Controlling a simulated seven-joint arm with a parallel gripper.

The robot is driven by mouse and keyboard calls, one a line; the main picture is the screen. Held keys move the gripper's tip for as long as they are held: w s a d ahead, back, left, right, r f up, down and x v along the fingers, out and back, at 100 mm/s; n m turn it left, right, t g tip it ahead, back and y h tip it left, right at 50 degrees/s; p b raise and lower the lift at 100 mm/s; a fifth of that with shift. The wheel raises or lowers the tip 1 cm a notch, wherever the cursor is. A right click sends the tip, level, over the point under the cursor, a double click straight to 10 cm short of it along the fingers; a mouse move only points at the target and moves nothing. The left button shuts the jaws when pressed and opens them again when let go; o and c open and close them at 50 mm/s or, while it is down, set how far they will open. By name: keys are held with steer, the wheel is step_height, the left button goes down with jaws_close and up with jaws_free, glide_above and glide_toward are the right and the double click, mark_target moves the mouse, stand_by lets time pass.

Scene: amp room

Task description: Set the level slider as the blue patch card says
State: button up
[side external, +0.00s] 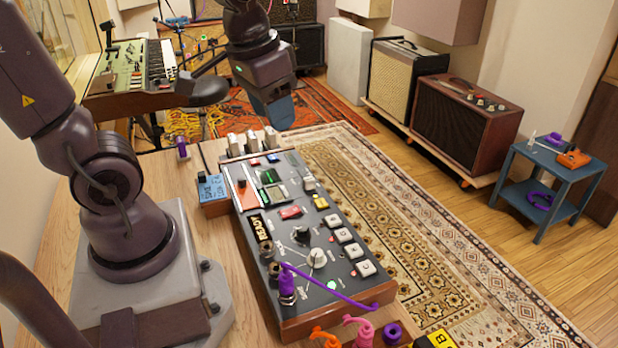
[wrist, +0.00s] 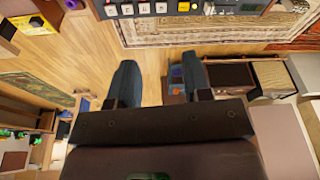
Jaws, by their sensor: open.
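The control console (side external: 345,268) lies on the wooden table, a dark panel with wooden sides. The blue patch card (side external: 211,188) stands at its left edge near the far end; its writing is too small to read. Narrow slider slots (side external: 241,186) show on the panel's far left part; I cannot tell which is the level slider or its setting. My gripper (side external: 272,112) hangs above and beyond the console's far end, apart from it. In the wrist view my gripper (wrist: 158,82) is open and empty, with part of the console (wrist: 175,8) at the top edge.
White-capped blocks (side external: 252,140) stand at the console's far end. A purple cable (side external: 330,288) arches over its near end. A patterned rug (side external: 395,220) covers the floor to the right.

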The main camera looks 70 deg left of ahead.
steer(key=w+a+f+g, duration=0.2)
steer(key=w+a+f, duration=0.3)
steer(key=a+f, duration=0.15)
steer(key=m, duration=0.2)
glide_above(309, 178)
step_height(309, 178, down, 7)
steer(key=shift+g+h, duration=0.3)
steer(key=shift+g, duration=0.1)
step_height(309, 178, down, 12)
steer(key=shift+d+f, duration=0.1)
